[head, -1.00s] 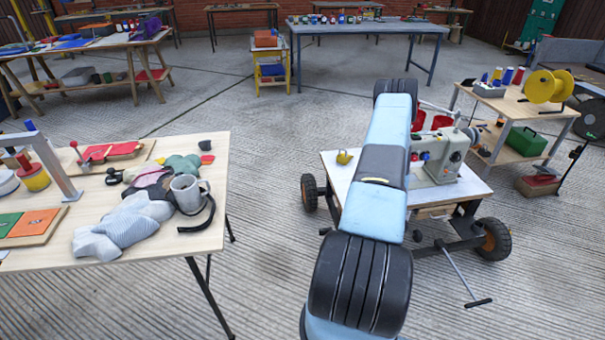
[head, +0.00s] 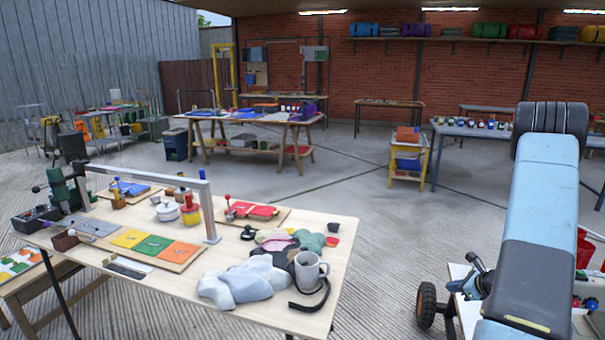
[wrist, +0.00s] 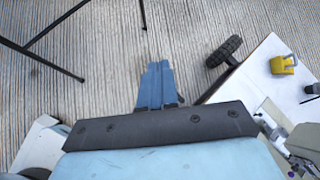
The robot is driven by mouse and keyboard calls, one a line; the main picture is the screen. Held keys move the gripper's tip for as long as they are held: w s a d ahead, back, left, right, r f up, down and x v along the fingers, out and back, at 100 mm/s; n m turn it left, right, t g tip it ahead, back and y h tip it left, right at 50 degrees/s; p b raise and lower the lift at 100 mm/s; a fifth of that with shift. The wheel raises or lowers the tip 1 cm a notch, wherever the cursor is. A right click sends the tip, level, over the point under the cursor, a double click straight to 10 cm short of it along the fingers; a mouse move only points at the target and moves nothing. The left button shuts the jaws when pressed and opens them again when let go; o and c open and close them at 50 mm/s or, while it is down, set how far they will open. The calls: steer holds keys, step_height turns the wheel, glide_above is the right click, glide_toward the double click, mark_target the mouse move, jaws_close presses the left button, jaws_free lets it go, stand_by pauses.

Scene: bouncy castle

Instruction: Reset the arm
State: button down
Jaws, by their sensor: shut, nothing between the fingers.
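My arm (head: 540,225) shows at the right of the head view, pale blue with dark bands, reaching over the white-topped cart. In the wrist view my gripper (wrist: 157,68) has its two blue fingers together, with nothing between them. It hangs over the grey ribbed floor, between dark table legs at the left and the cart top (wrist: 262,75) at the right. I cannot make out the fingers clearly in the head view.
A wooden table (head: 130,290) with a mug (head: 308,270), cloth and coloured panels stands at the left. A yellow padlock (wrist: 284,64) lies on the cart, near its black wheel (wrist: 224,50). Open floor (head: 385,240) lies between table and cart.

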steer(key=s+a+r+n+g+y, duration=0.2)
steer(key=a+r+n, duration=0.5)
steer(key=a+r, duration=0.55)
steer(key=s+a+r+n+g+y, duration=0.1)
steer(key=s+a+r+n+g, duration=0.1)
steer(key=a+r+n, duration=1)
steer(key=s+a+r+n+h, duration=0.2)
steer(key=s+r, duration=0.3)
steer(key=s, duration=0.3)
steer(key=s+a+r+n+h, duration=0.2)
steer(key=s+r+n, duration=0.2)
steer(key=s+r, duration=0.2)
steer(key=s+a+r+n+h, duration=0.2)
steer(key=s+r, duration=0.4)
steer(key=s, duration=0.4)
steer(key=shift+s+r+n+t+h, duration=0.2)
steer(key=shift+s+n+t+h, duration=0.2)
steer(key=shift+n, duration=0.3)
